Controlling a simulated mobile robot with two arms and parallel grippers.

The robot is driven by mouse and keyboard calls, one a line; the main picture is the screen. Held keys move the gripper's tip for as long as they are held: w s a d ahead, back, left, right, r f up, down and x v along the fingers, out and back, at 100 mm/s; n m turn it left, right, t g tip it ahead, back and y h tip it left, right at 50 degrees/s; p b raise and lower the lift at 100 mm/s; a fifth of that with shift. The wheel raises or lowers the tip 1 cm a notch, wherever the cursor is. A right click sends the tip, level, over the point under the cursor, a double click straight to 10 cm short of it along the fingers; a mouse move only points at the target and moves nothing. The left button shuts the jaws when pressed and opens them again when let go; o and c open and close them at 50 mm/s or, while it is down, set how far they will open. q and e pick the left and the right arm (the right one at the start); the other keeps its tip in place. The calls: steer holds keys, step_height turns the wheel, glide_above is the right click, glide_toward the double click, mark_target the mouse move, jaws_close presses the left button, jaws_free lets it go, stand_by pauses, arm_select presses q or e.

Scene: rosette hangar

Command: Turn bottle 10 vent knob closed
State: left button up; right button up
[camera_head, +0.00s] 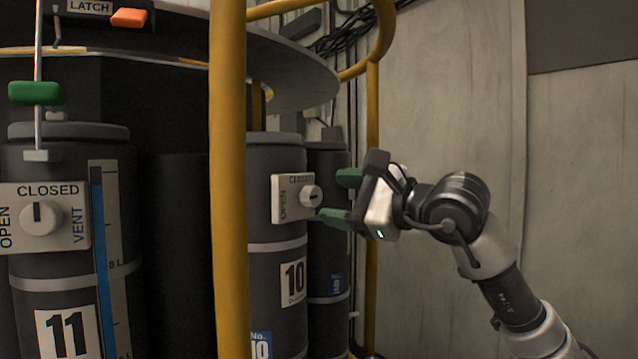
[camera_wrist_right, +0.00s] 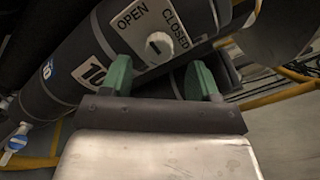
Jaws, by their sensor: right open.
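Bottle 10 (camera_head: 277,270) is a dark grey cylinder with a "10" label, standing behind the yellow post in the head view. Its white vent plate (camera_head: 281,199) carries a round knob (camera_head: 311,196) and the words OPEN and CLOSED. The knob also shows in the right wrist view (camera_wrist_right: 159,44), between and ahead of the fingers, with a dark mark on it. My right gripper (camera_head: 341,197) is open, its green fingertips pointing at the knob from the right. The fingers appear apart from the knob. My left gripper is not in view.
Bottle 11 (camera_head: 66,270) with its own knob (camera_head: 41,218) stands at left. A yellow post (camera_head: 229,180) rises between the bottles, and a yellow rail (camera_head: 372,200) stands behind my right gripper. Another dark bottle (camera_head: 328,250) is beside bottle 10. Free room lies at right before the wall.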

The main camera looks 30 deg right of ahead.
mark_target(317, 197)
steer(key=p+x, duration=0.1)
steer(key=x, duration=0.3)
steer(key=shift+w+a, duration=0.1)
steer(key=shift+w, duration=0.05)
steer(key=shift+c, duration=0.5)
steer(key=c, duration=0.8)
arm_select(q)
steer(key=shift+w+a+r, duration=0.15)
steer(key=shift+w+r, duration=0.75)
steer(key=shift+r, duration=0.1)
